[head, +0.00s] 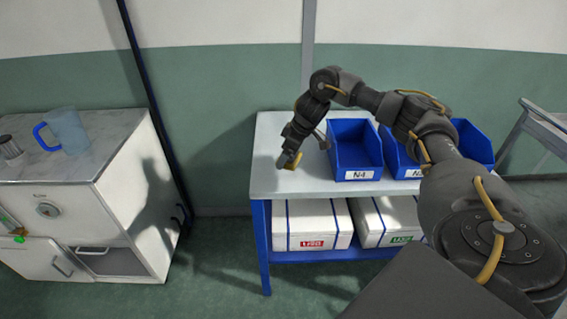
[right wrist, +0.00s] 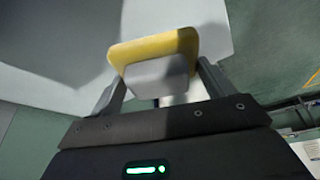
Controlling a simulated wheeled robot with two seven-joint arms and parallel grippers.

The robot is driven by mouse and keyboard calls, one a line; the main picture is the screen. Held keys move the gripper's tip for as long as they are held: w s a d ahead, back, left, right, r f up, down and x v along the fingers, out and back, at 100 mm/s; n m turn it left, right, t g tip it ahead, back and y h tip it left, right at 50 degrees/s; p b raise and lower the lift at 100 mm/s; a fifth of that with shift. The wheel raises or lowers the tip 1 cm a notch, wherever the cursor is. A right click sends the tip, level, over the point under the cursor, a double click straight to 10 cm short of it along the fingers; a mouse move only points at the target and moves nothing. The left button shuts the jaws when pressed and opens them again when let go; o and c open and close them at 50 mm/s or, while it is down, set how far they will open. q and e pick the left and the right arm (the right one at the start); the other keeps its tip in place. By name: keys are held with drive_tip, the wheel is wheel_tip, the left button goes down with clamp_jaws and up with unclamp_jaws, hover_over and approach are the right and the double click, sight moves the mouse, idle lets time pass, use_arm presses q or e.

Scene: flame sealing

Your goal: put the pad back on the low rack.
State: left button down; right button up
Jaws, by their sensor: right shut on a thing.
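The pad shows in the right wrist view as a yellow slab (right wrist: 152,47) with a grey block (right wrist: 157,74) on its near side. My right gripper (right wrist: 158,82) is shut on the grey block. In the head view my right gripper (head: 287,163) is over the left part of the low rack's pale top (head: 268,140), with a small yellow bit of the pad (head: 294,161) showing. I cannot tell whether the pad touches the top. The rack has blue legs and a lower shelf. My left gripper is not in view.
Blue bins (head: 355,153) marked with N labels stand on the rack top, right of the gripper. White boxes (head: 310,222) with blue straps sit on the lower shelf. A white cabinet (head: 110,210) with a blue-handled jug (head: 68,130) stands at left. The top's left end is clear.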

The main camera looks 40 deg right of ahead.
sight(298, 158)
drive_tip(key=shift+w+a+f, duration=0.1)
drive_tip(key=shift+w+f, duration=0.45)
drive_tip(key=shift+f, duration=0.15)
wheel_tip(298, 158, down, 3)
drive_tip(key=shift+w+f, duration=0.1)
drive_tip(key=o, duration=1)
drive_tip(key=shift+f, duration=0.1)
drive_tip(key=shift+c, duration=0.2)
drive_tip(key=v, duration=1.2)
drive_tip(key=shift+r, duration=0.25)
